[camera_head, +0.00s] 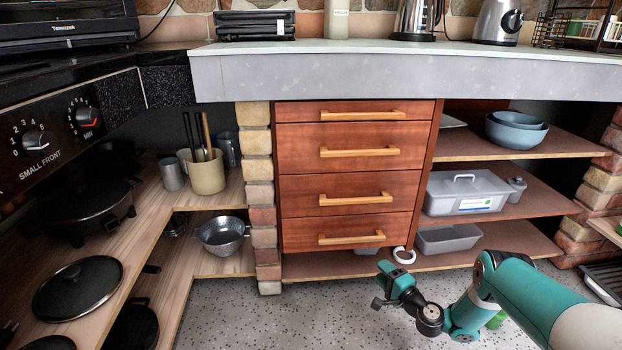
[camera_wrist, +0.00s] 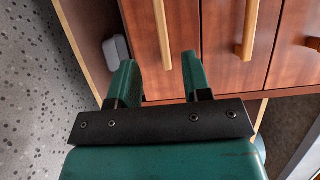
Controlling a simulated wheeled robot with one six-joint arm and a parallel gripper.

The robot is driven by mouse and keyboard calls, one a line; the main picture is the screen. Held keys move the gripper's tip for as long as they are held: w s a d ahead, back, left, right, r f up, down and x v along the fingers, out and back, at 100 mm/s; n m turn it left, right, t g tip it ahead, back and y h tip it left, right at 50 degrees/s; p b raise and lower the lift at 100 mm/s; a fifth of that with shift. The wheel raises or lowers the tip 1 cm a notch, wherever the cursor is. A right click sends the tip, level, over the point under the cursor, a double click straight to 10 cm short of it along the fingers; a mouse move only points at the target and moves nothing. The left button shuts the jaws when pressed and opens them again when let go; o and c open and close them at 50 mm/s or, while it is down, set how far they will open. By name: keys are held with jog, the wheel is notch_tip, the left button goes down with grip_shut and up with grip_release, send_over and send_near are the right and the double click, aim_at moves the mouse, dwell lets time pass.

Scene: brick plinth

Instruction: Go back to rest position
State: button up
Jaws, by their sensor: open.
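My gripper (camera_head: 385,284) is in front of the lower shelf, low and right of the drawer unit, in the head view. In the wrist view my gripper (camera_wrist: 157,78) shows two green fingers spread apart with nothing between them. The fingers point toward the wooden drawer fronts (camera_wrist: 222,45), and a yellow drawer handle (camera_wrist: 162,35) appears beyond the gap between them. I cannot tell the exact distance from the fingers to the drawers. All the drawers (camera_head: 350,185) look closed in the head view.
Open shelves right of the drawers hold a grey lidded box (camera_head: 466,193), a grey bin (camera_head: 448,238) and blue bowls (camera_head: 516,131). Left shelves hold a colander (camera_head: 222,236), a utensil pot (camera_head: 206,173) and pans (camera_head: 78,288). The speckled floor (camera_head: 290,318) is clear in front.

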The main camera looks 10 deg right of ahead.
jog(key=w+a+r+n+g+y, duration=0.25)
jog(key=a+r+n, duration=0.2)
jog(key=r, duration=0.25)
jog(key=w+a+r+n+g+y, duration=0.2)
jog(key=a+r+n+y, duration=0.1)
jog(key=a+r, duration=0.3)
jog(key=s+a+r+n+g, duration=0.3)
jog(key=s+a+r+n, duration=0.1)
jog(key=r, duration=0.4)
jog(key=s+a+r+n+g, duration=0.3)
jog(key=a+r+g, duration=0.15)
jog(key=r, duration=0.35)
jog(key=s+a+r+n+g+h, duration=0.2)
jog(key=s+r, duration=0.3)
jog(key=s, duration=0.4)
jog(key=s+a+r+n+g+h, duration=0.1)
jog(key=s+r+n, duration=0.2)
jog(key=s+r, duration=0.35)
jog(key=s+d+n+g+h, duration=0.1)
jog(key=s+d+h, duration=0.1)
jog(key=s, duration=0.8)
jog(key=s+d+n+g+h, duration=0.1)
jog(key=s+d+h, duration=0.15)
jog(key=s, duration=0.85)
notch_tip(320, 180, up, 38)
jog(key=p, duration=3.8)
jog(key=shift+w+d+r, duration=0.15)
jog(key=shift+w+r, duration=0.1)
jog(key=shift+w, duration=0.2)
